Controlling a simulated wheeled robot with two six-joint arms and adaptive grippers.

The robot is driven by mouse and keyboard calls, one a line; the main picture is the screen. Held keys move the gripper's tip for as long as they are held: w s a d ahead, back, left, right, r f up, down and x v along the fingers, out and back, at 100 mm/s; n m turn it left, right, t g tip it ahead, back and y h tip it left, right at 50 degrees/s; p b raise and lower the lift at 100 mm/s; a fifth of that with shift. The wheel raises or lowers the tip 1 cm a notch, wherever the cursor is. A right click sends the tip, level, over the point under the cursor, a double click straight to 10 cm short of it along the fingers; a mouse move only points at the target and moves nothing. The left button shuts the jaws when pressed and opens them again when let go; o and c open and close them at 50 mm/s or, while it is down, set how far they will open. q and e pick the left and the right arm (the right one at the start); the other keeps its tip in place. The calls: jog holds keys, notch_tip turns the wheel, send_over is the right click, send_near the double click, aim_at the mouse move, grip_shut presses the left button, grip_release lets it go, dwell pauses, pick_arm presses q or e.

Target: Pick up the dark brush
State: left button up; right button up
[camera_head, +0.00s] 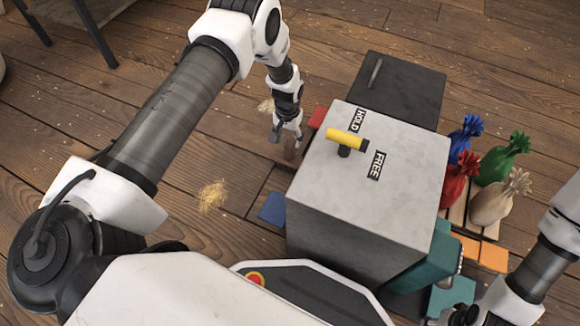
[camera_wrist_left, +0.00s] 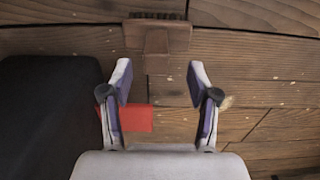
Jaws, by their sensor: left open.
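A brown wooden brush with dark bristles (camera_wrist_left: 157,34) lies on the plank floor at the top of the left wrist view. Its short handle points down the picture, toward the gap between my left fingertips. In the head view, only a small brown part that seems to be the brush (camera_head: 291,154) shows, just below the fingers. My left gripper (camera_head: 286,141) points down beside the grey box; in the wrist view its fingers (camera_wrist_left: 159,72) are apart with nothing between them. My right gripper (camera_head: 458,316) is partly visible at the bottom right; its jaws are unclear.
A grey box (camera_head: 400,180) with a yellow-handled lever (camera_head: 347,139) and HOLD and FREE labels stands right of my left gripper. A dark slab (camera_head: 405,92) is behind it. A red patch (camera_wrist_left: 136,118) lies near the left finger. Several coloured sacks (camera_head: 497,162) stand at right.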

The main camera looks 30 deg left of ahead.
aim_at(290, 151)
pick_arm(q)
jog(key=f+b, duration=0.3)
jog(key=f, duration=0.2)
jog(key=f+b, duration=0.2)
jog(key=f, duration=0.1)
jog(key=shift+w+d+b, duration=0.2)
jog(key=shift+w+b, duration=0.05)
jog(key=shift+b, duration=0.05)
jog(key=shift+r, duration=0.15)
grip_shut()
